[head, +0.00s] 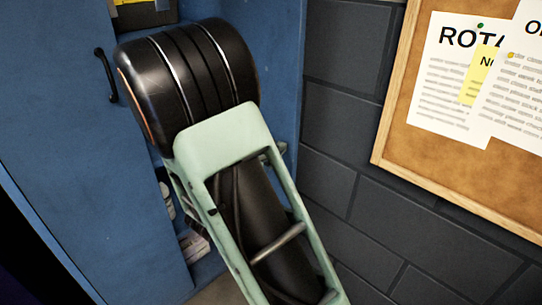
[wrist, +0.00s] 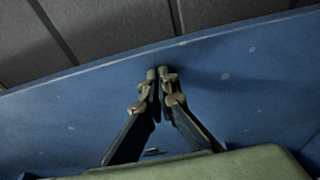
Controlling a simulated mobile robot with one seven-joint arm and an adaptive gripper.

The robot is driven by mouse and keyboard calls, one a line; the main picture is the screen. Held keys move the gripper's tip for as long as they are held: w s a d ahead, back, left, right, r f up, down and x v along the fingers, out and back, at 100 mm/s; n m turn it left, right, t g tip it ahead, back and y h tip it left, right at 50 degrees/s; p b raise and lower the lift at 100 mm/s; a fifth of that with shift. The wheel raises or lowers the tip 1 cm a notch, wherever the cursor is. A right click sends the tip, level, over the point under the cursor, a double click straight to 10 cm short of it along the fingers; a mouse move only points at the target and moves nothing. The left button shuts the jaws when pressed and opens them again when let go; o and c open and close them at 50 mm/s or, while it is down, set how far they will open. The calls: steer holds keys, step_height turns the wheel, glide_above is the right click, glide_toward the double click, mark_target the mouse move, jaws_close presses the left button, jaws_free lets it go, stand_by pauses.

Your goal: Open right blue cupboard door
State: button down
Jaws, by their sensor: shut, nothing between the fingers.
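In the head view the blue cupboard shows at the left. A blue door (head: 70,130) with a black handle (head: 106,75) stands left of the opening. Right of the opening is an upright blue panel (head: 284,60), which looks like the right door standing open near the wall; my arm hides much of it. In the wrist view my gripper (wrist: 157,75) is shut and empty. Its fingertips are against or very close to a blue panel (wrist: 235,95), near its edge. My gripper is hidden behind my arm in the head view.
Inside the cupboard, small pale items (head: 194,246) sit low down and a yellow and black item (head: 145,13) is at the top. A dark brick wall (head: 375,225) is right of the cupboard, with a cork noticeboard (head: 420,150) on it.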

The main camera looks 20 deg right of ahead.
steer(key=shift+d, duration=0.35)
steer(key=shift+a, duration=0.1)
